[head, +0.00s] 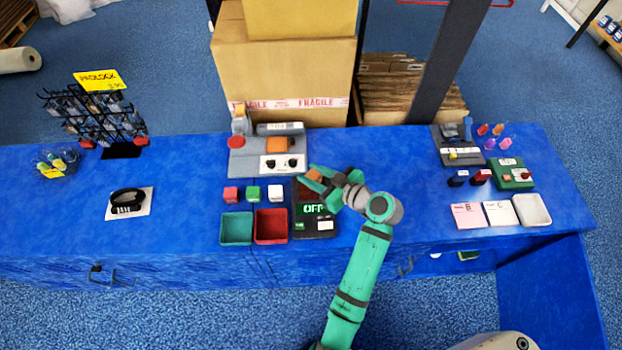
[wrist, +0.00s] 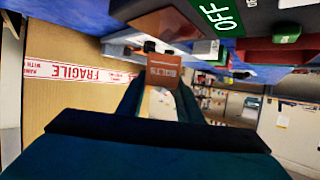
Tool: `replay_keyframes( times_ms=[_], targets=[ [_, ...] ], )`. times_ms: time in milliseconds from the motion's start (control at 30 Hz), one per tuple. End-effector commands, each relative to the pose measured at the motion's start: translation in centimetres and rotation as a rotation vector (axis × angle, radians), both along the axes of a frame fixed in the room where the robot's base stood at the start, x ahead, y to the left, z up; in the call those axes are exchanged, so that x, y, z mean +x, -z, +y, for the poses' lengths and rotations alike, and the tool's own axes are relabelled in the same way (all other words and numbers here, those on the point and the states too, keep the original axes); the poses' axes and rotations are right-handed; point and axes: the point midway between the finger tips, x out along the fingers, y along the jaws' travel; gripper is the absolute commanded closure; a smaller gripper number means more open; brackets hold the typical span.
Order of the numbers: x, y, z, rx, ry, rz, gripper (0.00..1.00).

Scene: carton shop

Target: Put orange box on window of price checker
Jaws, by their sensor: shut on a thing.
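My gripper (head: 312,179) is shut on a small orange box, which shows in the wrist view as the orange box (wrist: 163,72) with the word BOLTS, between the two fingertips. In the head view the fingers mostly hide the box. The price checker (head: 314,226) is a dark device with a green OFF display, on the blue counter. My gripper is over its far end, where a dark reddish window (head: 302,193) is partly hidden. In the wrist view the window (wrist: 165,23) and the OFF display are near the top. Whether the box touches the window I cannot tell.
A green tray (head: 236,242) and a red tray (head: 271,241) lie left of the price checker, with small blocks behind. A grey machine (head: 243,163) with knobs stands farther back. Large cartons (head: 285,75) stand behind the counter.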

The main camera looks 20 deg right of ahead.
Motion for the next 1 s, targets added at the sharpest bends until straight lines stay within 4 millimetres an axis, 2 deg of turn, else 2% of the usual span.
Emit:
replay_keyframes(
  times_ms=[67, 267, 600, 633, 700, 1000],
  targets=[
    [0.6, 0.7, 0.2, 0.001, -0.001, 0.001, 0.93],
    [0.5, 3.4, 0.2, 0.002, 0.001, 0.001, 0.93],
    [0.5, 3.7, 0.2, -0.001, 0.000, 0.000, 0.93],
    [0.5, 3.8, 0.2, 0.000, -0.001, 0.000, 0.65],
    [0.5, 3.8, 0.2, 0.000, -0.001, 0.000, 0.49],
    [0.5, 3.7, 0.2, -0.001, 0.000, 0.000, 0.49]
  ],
)
